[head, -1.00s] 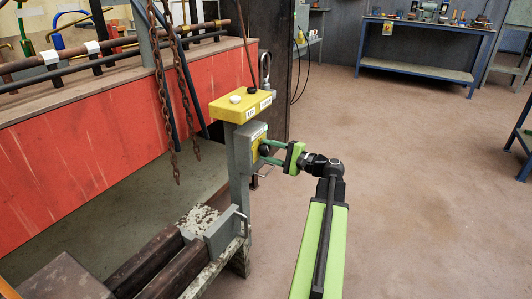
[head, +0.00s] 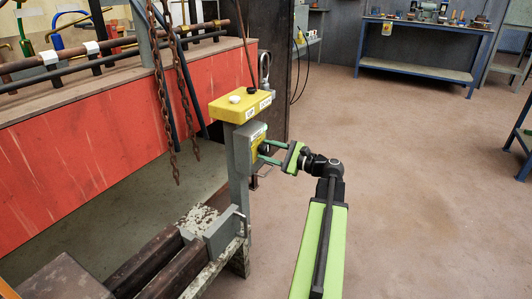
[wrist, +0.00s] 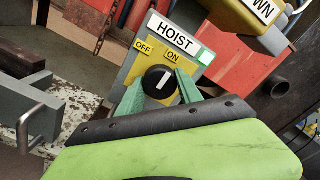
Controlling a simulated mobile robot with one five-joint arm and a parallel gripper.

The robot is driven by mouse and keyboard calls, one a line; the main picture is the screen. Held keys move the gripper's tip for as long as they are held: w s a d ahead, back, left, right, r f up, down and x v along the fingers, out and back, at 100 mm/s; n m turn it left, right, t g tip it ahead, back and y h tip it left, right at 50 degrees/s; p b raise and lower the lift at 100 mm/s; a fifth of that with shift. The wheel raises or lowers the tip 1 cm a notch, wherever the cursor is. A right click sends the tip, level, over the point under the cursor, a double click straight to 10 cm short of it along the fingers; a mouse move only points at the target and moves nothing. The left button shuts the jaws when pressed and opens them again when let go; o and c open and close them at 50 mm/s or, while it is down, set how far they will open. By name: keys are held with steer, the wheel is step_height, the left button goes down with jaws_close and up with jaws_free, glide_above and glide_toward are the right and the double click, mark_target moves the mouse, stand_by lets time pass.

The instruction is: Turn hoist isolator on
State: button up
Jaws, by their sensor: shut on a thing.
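The hoist isolator (head: 252,142) is a grey box with a yellow face on a grey post. In the wrist view its tilted face has a HOIST label (wrist: 174,36), OFF and ON labels, and a round black knob (wrist: 155,91) with a white mark. The mark points roughly up in the picture, between the labels and leaning towards ON; its exact setting is hard to tell. My gripper (wrist: 160,92) is shut on the knob, one green finger on each side. In the head view my gripper (head: 270,152) reaches the box from the right.
A yellow UP/DOWN button box (head: 240,107) sits on top of the post. Rusty chains (head: 165,90) hang to the left, before a red panel (head: 85,150). Dark pipes (head: 165,268) lie below. Floor (head: 410,170) to the right is clear.

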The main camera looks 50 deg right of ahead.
steer(key=shift+d+f, duration=0.1)
steer(key=o, duration=1.4)
steer(key=shift+c, duration=0.2)
steer(key=shift+s, duration=0.1)
steer(key=v, duration=1.7)
steer(key=shift+s, duration=0.15)
